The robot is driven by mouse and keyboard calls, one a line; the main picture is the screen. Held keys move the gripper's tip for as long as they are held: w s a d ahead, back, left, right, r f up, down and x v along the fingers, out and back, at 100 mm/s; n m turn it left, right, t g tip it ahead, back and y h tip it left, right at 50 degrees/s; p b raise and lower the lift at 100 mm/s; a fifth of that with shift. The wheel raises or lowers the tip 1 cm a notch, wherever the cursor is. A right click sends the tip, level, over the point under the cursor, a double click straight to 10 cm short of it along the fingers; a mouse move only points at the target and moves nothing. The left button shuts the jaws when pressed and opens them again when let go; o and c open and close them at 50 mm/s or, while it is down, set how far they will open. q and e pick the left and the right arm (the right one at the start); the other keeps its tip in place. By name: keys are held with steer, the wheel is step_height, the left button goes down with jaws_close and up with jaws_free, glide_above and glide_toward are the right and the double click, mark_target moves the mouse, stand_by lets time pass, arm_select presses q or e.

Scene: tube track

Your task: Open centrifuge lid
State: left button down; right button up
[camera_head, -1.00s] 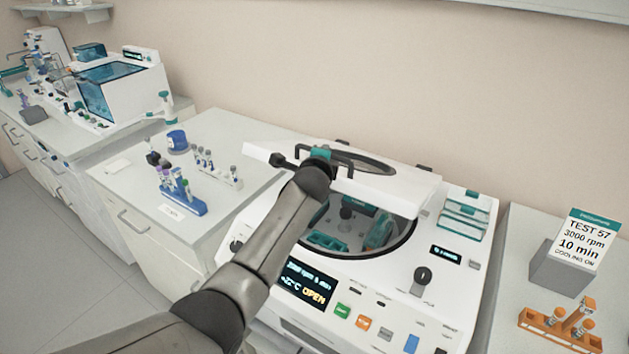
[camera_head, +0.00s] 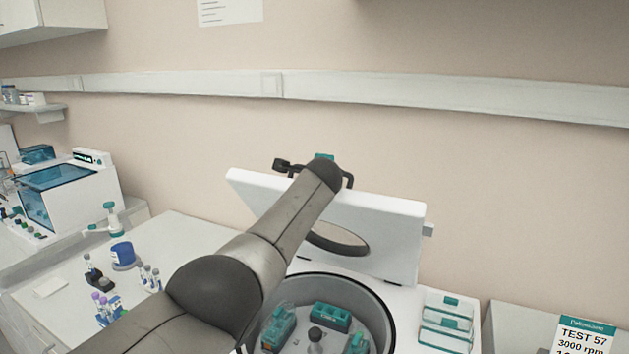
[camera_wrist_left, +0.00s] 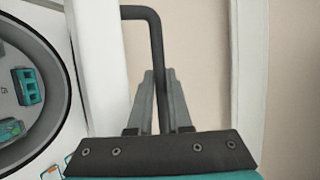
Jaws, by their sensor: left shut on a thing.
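The centrifuge lid (camera_head: 393,222) is a white panel with a round window, standing steeply raised at the back of the centrifuge (camera_head: 402,300). The round chamber below is uncovered, with a grey rotor and teal buckets (camera_head: 331,316) inside. My left gripper (camera_wrist_left: 160,78) is shut on the dark lid handle (camera_wrist_left: 141,13), whose bar runs down between the two grey fingers in the left wrist view. In the head view my left arm covers part of the lid, and the fingers are mostly hidden. My right gripper is not in view.
A teal-and-white rack (camera_head: 446,318) sits at the right of the centrifuge top. The left bench holds a blue container (camera_head: 123,254) and several tubes. A sign (camera_head: 583,338) stands at the right. The wall with a long grey rail (camera_head: 400,92) is behind the lid.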

arm_select(q)
steer(key=shift+w+d+r, duration=0.15)
steer(key=shift+w, duration=0.35)
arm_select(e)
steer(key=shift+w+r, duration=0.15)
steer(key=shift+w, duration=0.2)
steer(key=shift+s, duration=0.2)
arm_select(q)
steer(key=c, duration=1.1)
jaws_free()
steer(key=shift+s, duration=0.15)
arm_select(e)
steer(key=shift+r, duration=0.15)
arm_select(q)
steer(key=shift+s+d+r+p, duration=0.1)
steer(key=shift+s+r+p, duration=0.05)
steer(key=shift+p, duration=0.15)
steer(key=shift+p+v, duration=0.3)
steer(key=shift+v, duration=0.65)
steer(key=shift+b+v, duration=1)
steer(key=shift+v, duration=5.4)
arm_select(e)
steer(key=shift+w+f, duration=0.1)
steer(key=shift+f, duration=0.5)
